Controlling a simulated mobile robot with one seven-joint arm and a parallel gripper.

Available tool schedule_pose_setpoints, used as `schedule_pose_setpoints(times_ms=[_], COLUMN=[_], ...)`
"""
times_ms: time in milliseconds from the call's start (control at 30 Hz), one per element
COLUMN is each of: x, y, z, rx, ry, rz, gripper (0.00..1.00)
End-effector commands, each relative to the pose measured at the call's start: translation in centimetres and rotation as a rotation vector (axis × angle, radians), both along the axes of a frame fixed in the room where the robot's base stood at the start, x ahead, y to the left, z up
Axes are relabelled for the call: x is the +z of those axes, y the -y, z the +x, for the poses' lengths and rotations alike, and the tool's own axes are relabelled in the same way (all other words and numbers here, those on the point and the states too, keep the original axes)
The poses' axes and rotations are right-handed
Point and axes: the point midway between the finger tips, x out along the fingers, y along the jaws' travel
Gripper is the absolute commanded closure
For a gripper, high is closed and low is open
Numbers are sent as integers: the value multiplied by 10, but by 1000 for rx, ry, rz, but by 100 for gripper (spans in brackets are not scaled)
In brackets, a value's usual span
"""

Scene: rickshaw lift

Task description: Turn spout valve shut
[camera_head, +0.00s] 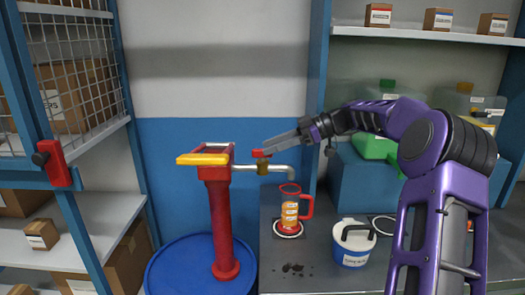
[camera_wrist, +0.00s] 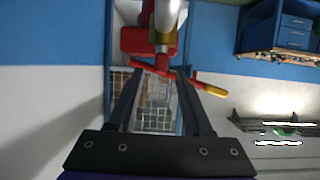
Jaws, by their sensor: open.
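The spout valve (camera_head: 262,168) is a brass fitting on the grey spout pipe of a red hand pump (camera_head: 218,215). Its red lever (camera_head: 261,153) sits on top of the valve. My gripper (camera_head: 268,145) is open and comes in from the right, its fingertips close to the lever. In the wrist view, the red lever (camera_wrist: 150,68) lies across the tips of my open gripper (camera_wrist: 160,75), with the grey pipe (camera_wrist: 166,20) above. I cannot tell whether the fingers touch the lever. An orange-filled jug (camera_head: 290,208) with a red handle stands below the spout's outlet.
The pump stands on a blue drum (camera_head: 180,272); its yellow-ended handle (camera_head: 203,159) is left of the valve. A white and blue tub (camera_head: 352,243) is on the dark bench (camera_head: 300,278), with dark spots near the jug. A mesh cage (camera_head: 75,70) stands left.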

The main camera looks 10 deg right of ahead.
Motion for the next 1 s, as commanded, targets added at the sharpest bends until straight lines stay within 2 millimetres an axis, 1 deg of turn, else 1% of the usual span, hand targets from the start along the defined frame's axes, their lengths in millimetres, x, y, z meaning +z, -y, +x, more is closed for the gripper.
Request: schedule_pose_setpoints(times_ms=[33, 200, 333, 567, 600, 667, 800, 867, 1000], x=[-3, -10, -12, -12, -12, -12, -12, -12, -12], y=[-8, -24, -29, -29, -29, -29, -29, -29, -29], z=[1, 5, 6, 6, 6, 6, 6, 6, 6], rx=[3, 1, 0, 0, 0, 0, 0, 0, 0], ry=[-1, -1, 0, 0, 0, 0, 0, 0, 0], rz=[-1, -1, 0, 0, 0, 0, 0, 0, 0], gripper=[50, 50, 50, 50, 54, 64, 90, 100, 100])
